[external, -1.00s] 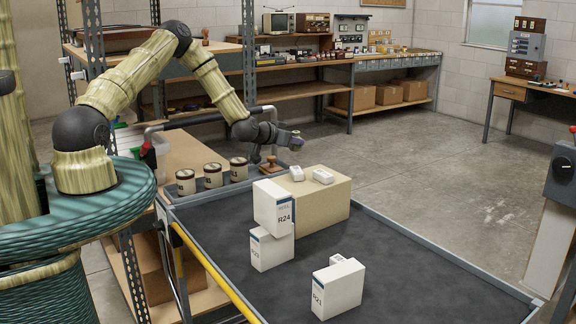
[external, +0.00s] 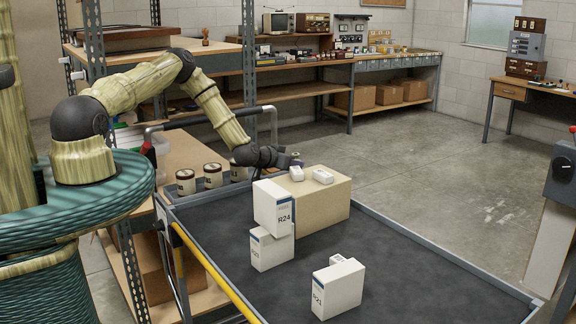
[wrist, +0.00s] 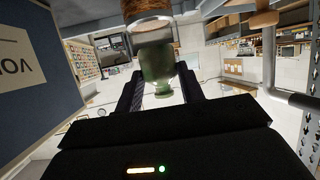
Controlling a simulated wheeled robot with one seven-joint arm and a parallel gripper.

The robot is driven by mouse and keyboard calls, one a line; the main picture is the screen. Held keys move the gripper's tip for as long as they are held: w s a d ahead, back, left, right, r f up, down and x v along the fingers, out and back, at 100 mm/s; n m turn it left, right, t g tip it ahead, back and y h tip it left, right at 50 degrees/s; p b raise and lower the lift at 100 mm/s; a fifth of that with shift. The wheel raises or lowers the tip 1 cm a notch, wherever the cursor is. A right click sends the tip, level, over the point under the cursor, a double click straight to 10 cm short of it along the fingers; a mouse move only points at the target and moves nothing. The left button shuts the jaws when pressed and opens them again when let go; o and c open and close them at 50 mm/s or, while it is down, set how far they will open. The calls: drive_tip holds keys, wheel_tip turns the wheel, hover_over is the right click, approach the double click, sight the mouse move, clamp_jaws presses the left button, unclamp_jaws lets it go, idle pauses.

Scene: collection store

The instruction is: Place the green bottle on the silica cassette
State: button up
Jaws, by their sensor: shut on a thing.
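My gripper (external: 287,158) is shut on the green bottle (wrist: 157,72), which sits between the two dark fingers in the wrist view. In the external view the bottle is only a small dark shape at the fingertips (external: 297,160), just behind the tan box's back left edge. Two small white pieces (external: 297,173) (external: 322,176) lie on top of the tan box (external: 325,205). The silica cassette may be one of them; I cannot tell which. The gripper is close to the left piece, slightly behind it, and a gap cannot be judged.
Another white box (external: 337,288) stands at the front of the dark cart top (external: 420,265). Several labelled tins (external: 212,175) stand left of the cart. The cart's right side is clear.

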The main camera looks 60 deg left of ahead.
drive_tip(key=shift+f, duration=1)
drive_tip(key=shift+f, duration=0.1)
drive_tip(key=o, duration=1)
drive_tip(key=shift+o, duration=0.2)
drive_tip(key=b+v, duration=0.3)
drive_tip(key=v, duration=0.9)
